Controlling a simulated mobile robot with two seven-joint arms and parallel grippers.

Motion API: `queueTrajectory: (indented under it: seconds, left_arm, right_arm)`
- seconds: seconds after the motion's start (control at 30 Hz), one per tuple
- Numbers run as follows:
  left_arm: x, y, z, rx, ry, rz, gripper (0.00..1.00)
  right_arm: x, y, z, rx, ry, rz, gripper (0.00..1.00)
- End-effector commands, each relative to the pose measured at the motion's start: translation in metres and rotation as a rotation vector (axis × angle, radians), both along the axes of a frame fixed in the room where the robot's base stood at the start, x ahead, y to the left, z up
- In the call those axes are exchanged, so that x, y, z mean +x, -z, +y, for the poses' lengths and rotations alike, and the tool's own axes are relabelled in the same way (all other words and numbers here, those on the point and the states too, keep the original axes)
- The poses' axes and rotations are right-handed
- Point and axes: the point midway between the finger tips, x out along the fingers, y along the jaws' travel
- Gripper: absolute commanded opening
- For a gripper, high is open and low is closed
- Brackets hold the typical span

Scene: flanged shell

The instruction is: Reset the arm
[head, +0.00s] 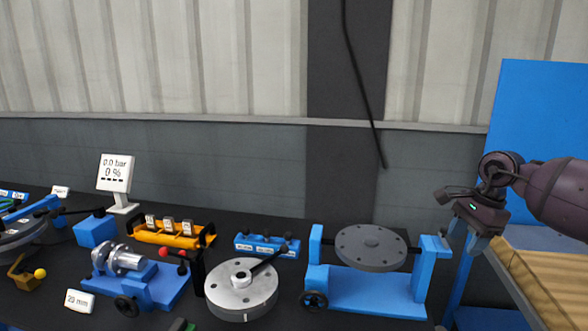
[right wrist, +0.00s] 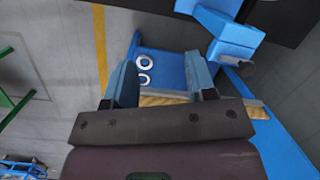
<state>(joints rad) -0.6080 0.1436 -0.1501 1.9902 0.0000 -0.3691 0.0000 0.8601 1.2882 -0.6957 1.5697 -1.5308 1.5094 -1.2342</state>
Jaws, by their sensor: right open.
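My right gripper (head: 478,225) hangs in the air at the right of the head view, to the right of the blue stand with the grey disc. Its fingers point down and hold nothing. In the right wrist view my right gripper (right wrist: 162,92) shows its two blue-grey fingers wide apart, with a blue surface bearing two white rings (right wrist: 144,70) below and beyond them. My left gripper is in neither view.
A blue stand (head: 365,290) carries a grey flanged disc (head: 371,247). A silver round flange (head: 241,288), an orange rack (head: 172,234) and a white display (head: 115,173) share the dark bench. A wooden-topped surface (head: 555,285) and blue panel (head: 540,140) stand at right.

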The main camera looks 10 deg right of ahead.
Motion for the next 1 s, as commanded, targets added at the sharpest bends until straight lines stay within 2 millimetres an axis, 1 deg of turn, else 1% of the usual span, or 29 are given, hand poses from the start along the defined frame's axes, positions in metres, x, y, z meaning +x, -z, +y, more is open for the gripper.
queueTrajectory:
  seconds: [0.03,0.07,0.1,0.17,0.2,0.23,0.3,0.4,0.5,0.6,0.73,0.87,1.0]
  left_arm:
    - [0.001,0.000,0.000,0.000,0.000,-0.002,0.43]
    - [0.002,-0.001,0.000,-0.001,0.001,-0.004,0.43]
    - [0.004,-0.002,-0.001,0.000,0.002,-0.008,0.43]
    - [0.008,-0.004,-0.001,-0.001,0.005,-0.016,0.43]
    - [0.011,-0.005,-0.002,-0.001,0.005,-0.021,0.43]
    - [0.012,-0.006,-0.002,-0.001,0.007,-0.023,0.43]
    - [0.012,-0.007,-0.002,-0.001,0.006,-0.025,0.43]
    - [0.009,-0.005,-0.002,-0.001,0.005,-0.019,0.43]
    - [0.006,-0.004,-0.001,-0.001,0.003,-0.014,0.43]
    - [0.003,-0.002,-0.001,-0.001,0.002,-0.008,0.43]
    - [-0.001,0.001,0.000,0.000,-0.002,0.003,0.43]
    - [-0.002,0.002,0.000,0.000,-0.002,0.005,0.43]
    - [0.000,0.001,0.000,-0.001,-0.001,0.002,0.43]
  right_arm:
    - [0.000,0.015,0.021,0.069,0.003,-0.007,0.51]
    - [0.000,0.022,0.033,0.113,0.008,-0.016,0.51]
    - [0.000,0.031,0.051,0.180,0.021,-0.024,0.51]
    - [-0.002,0.043,0.079,0.293,0.047,-0.038,0.51]
    - [-0.004,0.051,0.099,0.374,0.070,-0.042,0.51]
    - [-0.006,0.055,0.114,0.438,0.091,-0.044,0.51]
    - [-0.011,0.063,0.147,0.594,0.153,-0.041,0.51]
    - [-0.020,0.068,0.188,0.819,0.266,-0.019,0.51]
    - [-0.028,0.065,0.219,1.040,0.404,0.019,0.51]
    - [-0.035,0.060,0.239,1.254,0.568,0.072,0.51]
    - [-0.042,0.054,0.250,1.515,0.814,0.165,0.51]
    - [-0.048,0.052,0.244,1.751,1.094,0.273,0.51]
    - [-0.057,0.062,0.225,1.969,1.435,0.402,0.51]
